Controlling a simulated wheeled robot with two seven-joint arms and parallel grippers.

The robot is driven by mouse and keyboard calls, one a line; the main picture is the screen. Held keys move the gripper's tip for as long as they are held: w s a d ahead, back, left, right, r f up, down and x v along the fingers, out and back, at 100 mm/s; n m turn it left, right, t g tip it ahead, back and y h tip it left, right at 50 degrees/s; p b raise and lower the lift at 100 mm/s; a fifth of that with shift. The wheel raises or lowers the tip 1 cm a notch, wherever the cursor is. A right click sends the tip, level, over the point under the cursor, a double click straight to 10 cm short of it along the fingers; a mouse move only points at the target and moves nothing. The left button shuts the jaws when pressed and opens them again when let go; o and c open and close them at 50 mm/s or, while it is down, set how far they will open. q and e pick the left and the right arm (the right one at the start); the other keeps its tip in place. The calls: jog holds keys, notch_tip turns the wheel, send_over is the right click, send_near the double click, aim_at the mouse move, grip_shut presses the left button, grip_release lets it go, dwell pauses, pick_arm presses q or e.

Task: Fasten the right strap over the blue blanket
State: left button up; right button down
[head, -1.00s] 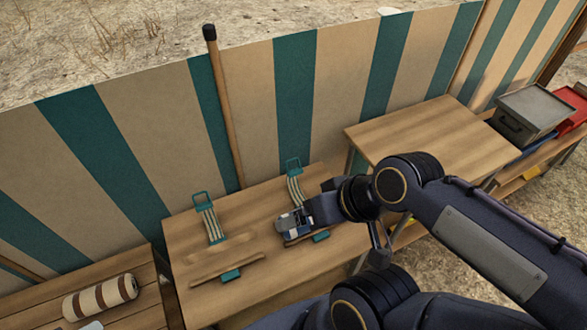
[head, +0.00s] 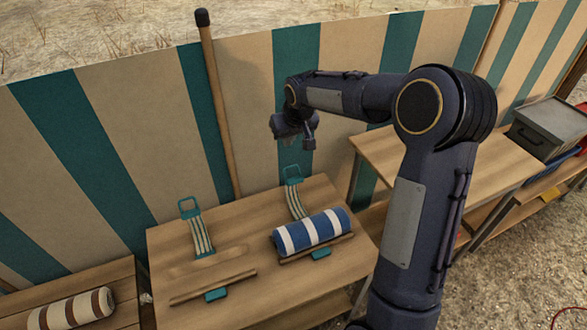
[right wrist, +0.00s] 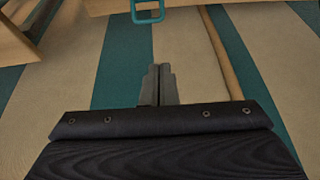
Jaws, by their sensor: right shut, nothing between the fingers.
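The blue blanket (head: 312,232), a roll with white stripes, lies on the wooden table in the head view, behind a low wooden bar. The right strap (head: 297,205), pale with dark stripes, starts behind the roll and extends away from it towards the wall. It ends in a teal loop (head: 293,174) and does not cross the blanket. A teal catch (head: 321,253) sits in front of the roll. My right gripper (head: 293,142) is raised beyond the table's back edge, apart from strap and blanket. Its fingers (right wrist: 157,85) are shut and empty in the right wrist view. My left gripper is out of view.
A left strap (head: 201,235) with its own teal catch (head: 216,294) lies beside an empty hollow. A striped wall (head: 250,100) and a leaning pole (head: 218,110) stand behind. A brown striped roll (head: 75,310) lies at lower left. A grey box (head: 548,128) stands right.

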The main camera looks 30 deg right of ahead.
jog(key=s+b+x, duration=0.1)
jog(key=s+x, duration=0.1)
jog(key=x, duration=0.8)
jog(key=shift+d+f, duration=0.2)
jog(key=shift+f, duration=0.45)
jog(key=shift+w, duration=0.1)
